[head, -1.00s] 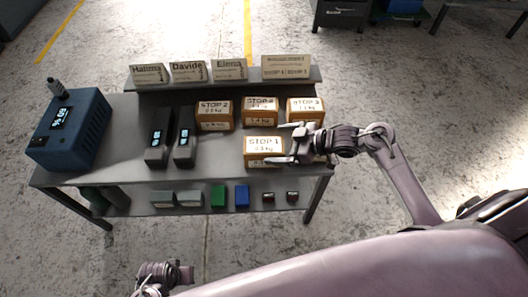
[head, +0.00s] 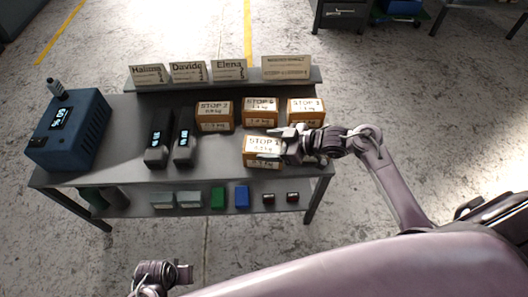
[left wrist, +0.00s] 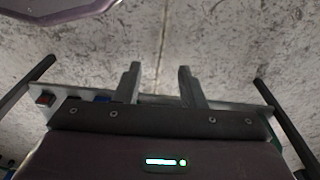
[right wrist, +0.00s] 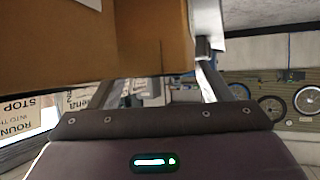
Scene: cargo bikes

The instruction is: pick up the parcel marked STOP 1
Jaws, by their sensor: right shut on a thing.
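The STOP 1 parcel (head: 256,147) is an orange-brown box with a white label, at the front of the table's right half. My right gripper (head: 274,146) is shut on it from the right, with one finger across its front and the other behind it. I cannot tell whether it is clear of the tabletop. In the right wrist view the box (right wrist: 80,45) fills the upper left, close to the fingers, and hides part of them. My left gripper (left wrist: 158,85) is open and empty, low in front of the table; it also shows in the head view (head: 165,278).
Behind stand the STOP 2 parcel (head: 214,117), a middle parcel (head: 260,113) and a right parcel (head: 305,112). Two dark handheld devices (head: 170,145) and a blue box-shaped device (head: 70,130) are to the left. Name cards (head: 188,72) line the raised back shelf.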

